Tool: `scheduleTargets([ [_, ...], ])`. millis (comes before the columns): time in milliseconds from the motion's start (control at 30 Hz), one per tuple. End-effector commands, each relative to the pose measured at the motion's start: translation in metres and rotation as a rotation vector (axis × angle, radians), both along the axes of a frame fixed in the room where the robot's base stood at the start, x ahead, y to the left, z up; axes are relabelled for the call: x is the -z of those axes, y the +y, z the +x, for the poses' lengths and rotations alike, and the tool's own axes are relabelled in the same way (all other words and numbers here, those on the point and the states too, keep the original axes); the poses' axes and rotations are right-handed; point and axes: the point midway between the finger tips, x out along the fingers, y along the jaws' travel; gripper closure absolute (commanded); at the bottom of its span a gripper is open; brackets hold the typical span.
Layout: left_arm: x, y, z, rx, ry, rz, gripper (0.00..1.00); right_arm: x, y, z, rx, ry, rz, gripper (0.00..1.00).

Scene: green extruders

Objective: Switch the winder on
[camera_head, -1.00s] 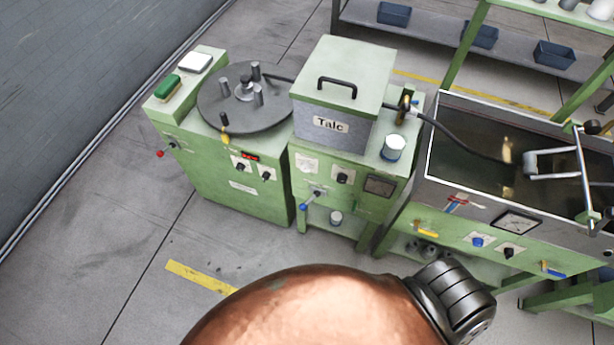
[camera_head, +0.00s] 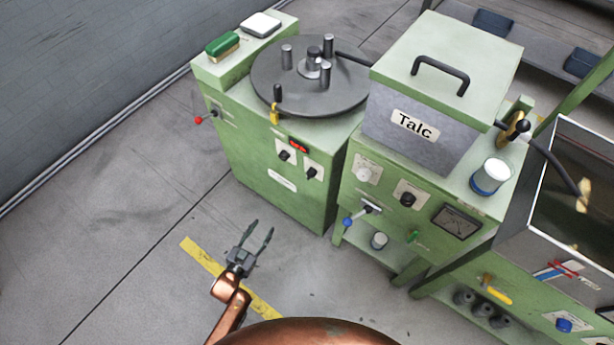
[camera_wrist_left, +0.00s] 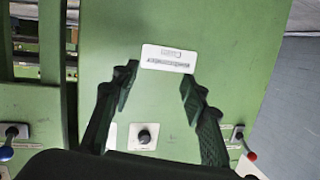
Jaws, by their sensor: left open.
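The winder is a green cabinet (camera_head: 255,130) with a dark round turntable (camera_head: 310,85) on top. Its front has a red lit display (camera_head: 298,146), two black rotary knobs on white plates, the left one (camera_head: 285,156) and the right one (camera_head: 311,172), and a red-tipped lever (camera_head: 199,120) at the left. My left gripper (camera_head: 262,226) is open and empty, in front of and below the knobs, apart from the cabinet. In the wrist view, upside down, the open fingers (camera_wrist_left: 160,78) flank a white label (camera_wrist_left: 168,58); a black knob (camera_wrist_left: 143,137) shows beyond my gripper's base.
The green talc unit (camera_head: 420,120) stands right of the winder, with a blue-tipped lever (camera_head: 348,222) on its front. A water tank (camera_head: 578,190) is further right. Grey floor (camera_head: 120,220) is clear at the left, with a wall behind.

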Motion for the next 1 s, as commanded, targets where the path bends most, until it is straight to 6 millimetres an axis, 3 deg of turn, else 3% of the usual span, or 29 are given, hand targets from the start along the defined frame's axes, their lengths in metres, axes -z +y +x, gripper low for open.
scheduleTargets([
  [33,-0.011,-0.023,0.021,0.049,-0.087,-0.036,0.59,0.003,0.005,0.005,0.004,0.001,0.013,0.57],
  [133,-0.066,-0.061,0.047,0.137,-0.253,-0.105,0.59,-0.021,0.012,0.02,0.008,-0.012,0.036,0.57],
  [300,-0.138,-0.104,0.057,0.254,-0.453,-0.197,0.59,-0.057,0.018,0.036,0.01,-0.029,0.061,0.57],
  [400,-0.162,-0.117,0.056,0.295,-0.518,-0.227,0.59,-0.072,0.02,0.041,0.011,-0.037,0.069,0.57],
  [567,-0.181,-0.128,0.058,0.32,-0.557,-0.246,0.59,-0.078,0.023,0.046,0.011,-0.055,0.08,0.57],
  [1000,-0.204,-0.167,0.1,0.317,-0.555,-0.245,0.59,-0.046,0.047,0.076,0.029,-0.2,0.149,0.57],
])
